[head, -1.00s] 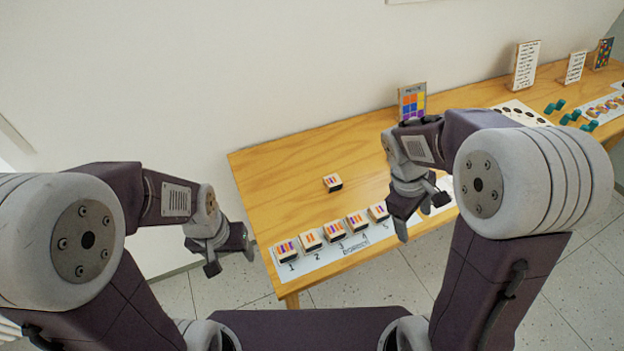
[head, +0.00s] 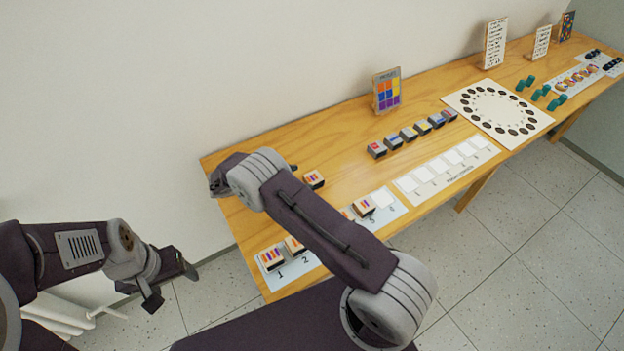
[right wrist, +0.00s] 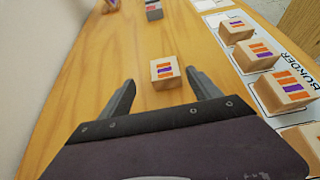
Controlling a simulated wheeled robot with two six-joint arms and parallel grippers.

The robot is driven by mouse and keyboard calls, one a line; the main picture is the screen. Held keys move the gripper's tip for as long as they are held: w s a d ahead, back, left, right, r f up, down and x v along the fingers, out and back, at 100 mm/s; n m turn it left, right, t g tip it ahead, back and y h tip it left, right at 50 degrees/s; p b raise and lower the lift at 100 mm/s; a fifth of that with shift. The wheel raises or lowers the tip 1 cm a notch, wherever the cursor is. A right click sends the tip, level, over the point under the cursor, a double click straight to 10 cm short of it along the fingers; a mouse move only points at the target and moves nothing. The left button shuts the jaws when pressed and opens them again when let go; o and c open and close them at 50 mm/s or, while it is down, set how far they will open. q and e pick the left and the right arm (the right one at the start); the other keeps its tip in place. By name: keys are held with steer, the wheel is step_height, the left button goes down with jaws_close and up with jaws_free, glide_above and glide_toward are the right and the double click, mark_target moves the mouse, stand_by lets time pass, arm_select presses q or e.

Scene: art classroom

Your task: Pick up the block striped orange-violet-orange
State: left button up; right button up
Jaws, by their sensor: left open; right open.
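A wooden block (head: 314,179) with orange and violet stripes stands alone on the bare tabletop, behind the numbered strip. In the right wrist view, this lone block (right wrist: 165,73) sits just ahead of my open right gripper (right wrist: 163,84), near the gap between its fingertips; its stripes look orange, violet, orange, though small. The gripper holds nothing. My left gripper (head: 172,284) is open and empty, left of the table over the floor.
Similar striped blocks stand on the numbered strip (head: 300,275), close to the right of my right gripper in its wrist view, such as this block (right wrist: 285,89). Grey-sided blocks (head: 408,134) form a row farther along. A colour card (head: 387,91) stands at the back by the wall.

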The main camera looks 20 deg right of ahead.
mark_target(312, 178)
steer(key=shift+d+f, duration=0.2)
steer(key=shift+d, duration=0.35)
steer(key=shift+d+f, duration=0.1)
steer(key=shift+d, duration=0.3)
steer(key=x, duration=0.2)
steer(key=p+x, duration=0.1)
steer(key=x, duration=0.1)
steer(key=shift+s, duration=0.35)
steer(key=shift+w+d+f, duration=0.1)
steer(key=shift+d+f, duration=0.1)
steer(key=shift+d, duration=0.05)
steer(key=shift+a, duration=0.1)
steer(key=c, duration=1.4)
step_height(312, 178, up, 5)
steer(key=shift+f, duration=0.15)
steer(key=shift+c, duration=0.2)
steer(key=s+d+r, duration=0.6)
steer(key=s+d, duration=0.1)
steer(key=s, duration=0.2)
steer(key=shift+s+r, duration=0.2)
